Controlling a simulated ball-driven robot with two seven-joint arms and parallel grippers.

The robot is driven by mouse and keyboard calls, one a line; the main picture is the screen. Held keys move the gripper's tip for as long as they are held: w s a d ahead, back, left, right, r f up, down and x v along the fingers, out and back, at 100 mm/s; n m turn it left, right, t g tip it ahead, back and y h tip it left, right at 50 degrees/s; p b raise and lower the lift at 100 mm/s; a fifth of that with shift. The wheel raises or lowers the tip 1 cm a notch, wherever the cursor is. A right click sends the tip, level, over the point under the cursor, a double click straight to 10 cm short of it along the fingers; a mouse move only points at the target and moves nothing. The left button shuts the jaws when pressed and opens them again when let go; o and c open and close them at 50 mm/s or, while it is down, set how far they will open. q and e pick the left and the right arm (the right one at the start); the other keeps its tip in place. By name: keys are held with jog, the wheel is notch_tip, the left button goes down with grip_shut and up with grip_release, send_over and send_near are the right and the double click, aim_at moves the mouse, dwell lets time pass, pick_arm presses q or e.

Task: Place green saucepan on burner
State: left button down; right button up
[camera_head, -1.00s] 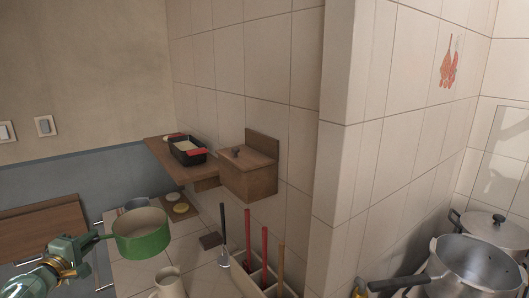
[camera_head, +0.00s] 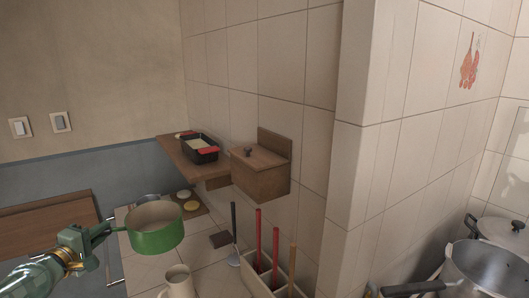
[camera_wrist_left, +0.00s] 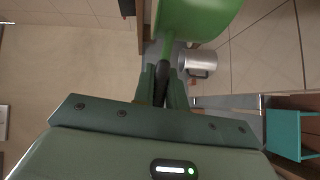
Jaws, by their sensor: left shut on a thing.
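The green saucepan (camera_head: 155,240) is at the lower left of the head view, upright and held above the tiled counter. My left gripper (camera_head: 92,233) is shut on its handle. In the left wrist view the gripper's fingers (camera_wrist_left: 162,85) close around the dark handle, and the green pan body (camera_wrist_left: 195,18) shows at the top edge. No burner can be made out in either view. My right gripper does not show.
A cream jug (camera_head: 177,282) and a utensil holder (camera_head: 258,278) stand on the counter near the pan. A wooden shelf (camera_head: 180,157) and wooden box (camera_head: 262,175) are on the wall. A large metal pot (camera_head: 485,270) is at lower right, past the wall corner.

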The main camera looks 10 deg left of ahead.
pick_arm(q)
jog(key=shift+s+d+f, duration=0.3)
jog(key=shift+s+d, duration=5)
jog(key=shift+d, duration=1.8)
jog(key=shift+s+d+f, duration=0.25)
jog(key=shift+s+d, duration=5.05)
jog(key=shift+d, duration=1.75)
notch_tip(320, 180, down, 7)
jog(key=b, duration=0.6)
jog(key=shift+w+d+n+y, duration=0.2)
jog(key=shift+n+y, duration=0.1)
jog(key=shift+y, duration=0.1)
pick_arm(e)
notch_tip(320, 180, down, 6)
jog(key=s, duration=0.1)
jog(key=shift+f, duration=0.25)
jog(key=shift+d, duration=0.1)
pick_arm(q)
jog(key=shift+f, duration=0.15)
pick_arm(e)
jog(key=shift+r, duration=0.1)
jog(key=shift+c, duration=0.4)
